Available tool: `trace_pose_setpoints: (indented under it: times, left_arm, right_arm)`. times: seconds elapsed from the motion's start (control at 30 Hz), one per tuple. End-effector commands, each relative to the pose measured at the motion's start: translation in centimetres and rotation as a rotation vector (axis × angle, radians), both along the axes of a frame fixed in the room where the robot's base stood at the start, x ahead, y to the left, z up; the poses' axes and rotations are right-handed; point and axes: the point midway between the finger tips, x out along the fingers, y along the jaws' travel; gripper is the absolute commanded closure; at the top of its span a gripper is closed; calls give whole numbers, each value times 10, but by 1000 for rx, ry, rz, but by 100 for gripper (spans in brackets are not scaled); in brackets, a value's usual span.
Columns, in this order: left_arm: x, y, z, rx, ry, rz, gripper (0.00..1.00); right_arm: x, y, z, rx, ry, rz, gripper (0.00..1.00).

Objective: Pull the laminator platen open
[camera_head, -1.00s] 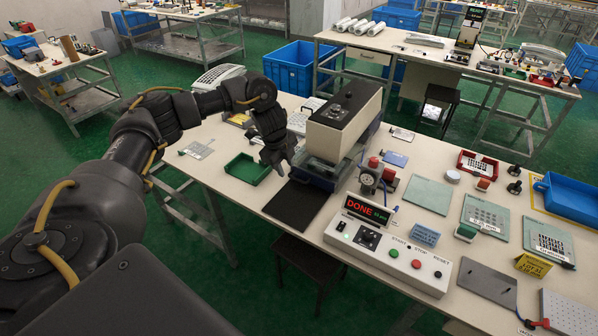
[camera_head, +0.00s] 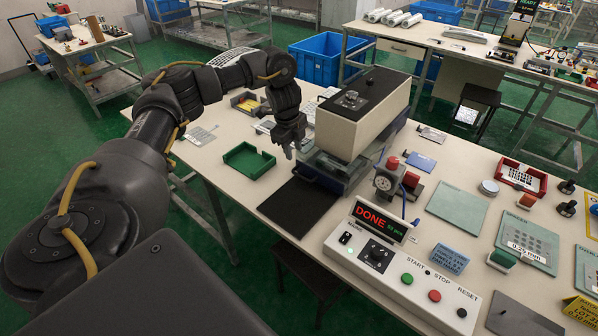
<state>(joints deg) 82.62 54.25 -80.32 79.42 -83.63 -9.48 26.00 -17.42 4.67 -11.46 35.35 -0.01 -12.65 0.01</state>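The laminator (camera_head: 358,112) is a cream box with a black top, standing on the white bench. Its low grey-blue platen (camera_head: 332,174) shows beneath the box, and a dark flat plate (camera_head: 296,206) lies in front of it. My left gripper (camera_head: 292,150) points down at the platen's left front corner, close beside the laminator. I cannot tell whether it touches the platen, or how far apart its fingers are. My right gripper is not in view.
A green tray (camera_head: 249,160) lies left of my gripper. A control box (camera_head: 402,276) with buttons and a display reading DONE (camera_head: 381,219) stands at the front. A dial gauge (camera_head: 386,182) is right of the laminator. Films and a red tray (camera_head: 522,178) occupy the right side.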

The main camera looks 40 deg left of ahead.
Motion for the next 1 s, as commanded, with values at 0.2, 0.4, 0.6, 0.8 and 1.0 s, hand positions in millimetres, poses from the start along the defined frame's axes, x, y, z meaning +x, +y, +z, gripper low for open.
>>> trace_pose_setpoints:
  times: [0.2,0.4,0.6,0.8,1.0]
  left_arm:
    - [4,-2,-26,-2,4,-1,68]
    - [10,-1,-61,-2,5,1,68]
    - [14,1,-90,0,4,1,68]
    - [17,2,-104,1,2,1,68]
    - [17,2,-106,0,0,1,68]
  right_arm:
    - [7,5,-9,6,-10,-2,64]
    - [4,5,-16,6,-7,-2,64]
    - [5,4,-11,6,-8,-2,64]
    - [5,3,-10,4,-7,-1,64]
    - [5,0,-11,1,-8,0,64]
